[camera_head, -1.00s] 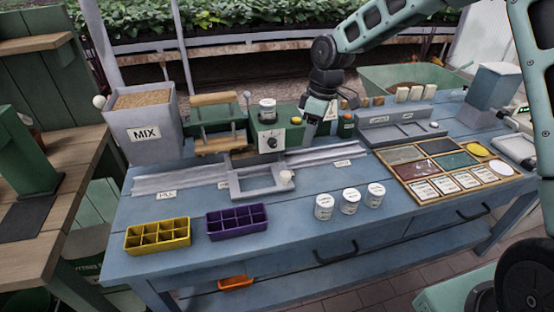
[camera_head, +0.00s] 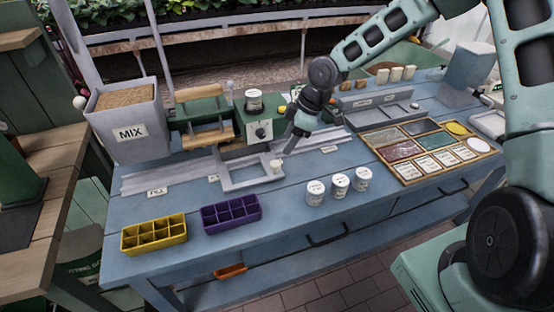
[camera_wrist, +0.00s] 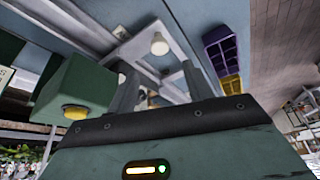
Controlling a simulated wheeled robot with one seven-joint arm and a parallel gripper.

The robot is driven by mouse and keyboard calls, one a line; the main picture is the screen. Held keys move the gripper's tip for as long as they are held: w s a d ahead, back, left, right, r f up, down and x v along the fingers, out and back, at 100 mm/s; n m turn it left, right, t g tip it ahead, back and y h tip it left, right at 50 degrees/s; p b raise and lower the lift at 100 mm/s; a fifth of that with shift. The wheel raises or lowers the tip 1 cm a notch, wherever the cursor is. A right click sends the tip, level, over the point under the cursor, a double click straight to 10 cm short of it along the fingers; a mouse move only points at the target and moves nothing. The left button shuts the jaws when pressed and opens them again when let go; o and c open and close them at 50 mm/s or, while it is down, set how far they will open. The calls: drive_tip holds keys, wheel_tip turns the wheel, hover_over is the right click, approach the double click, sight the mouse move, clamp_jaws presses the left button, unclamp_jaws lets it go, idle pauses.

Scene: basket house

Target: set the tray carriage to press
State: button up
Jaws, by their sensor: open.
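The tray carriage (camera_head: 232,184) is a grey open frame on a pale rail (camera_head: 180,172) along the blue bench, in front of the green machine. A white round knob (camera_head: 276,167) stands at its right side. In the wrist view the carriage frame (camera_wrist: 128,47) and knob (camera_wrist: 159,44) lie ahead of the fingers. My gripper (camera_head: 288,150) is open and empty, just above and right of the knob, apart from it. Small labels lie along the rail; the left one (camera_head: 157,192) seems to read FILL, and the right one (camera_head: 329,149) is too small to read.
A grey MIX hopper (camera_head: 130,132) and the green machine (camera_head: 204,112) with wooden rollers stand behind the rail. Yellow (camera_head: 154,234) and purple (camera_head: 231,213) cell trays, and three white jars (camera_head: 340,187), stand in front. A sorting board (camera_head: 425,150) lies right.

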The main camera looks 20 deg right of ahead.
sight(275, 163)
drive_tip(key=x, duration=0.9)
drive_tip(key=shift+w+a+p, duration=0.1)
drive_tip(key=shift+p, duration=0.2)
drive_tip(key=shift+c, duration=0.3)
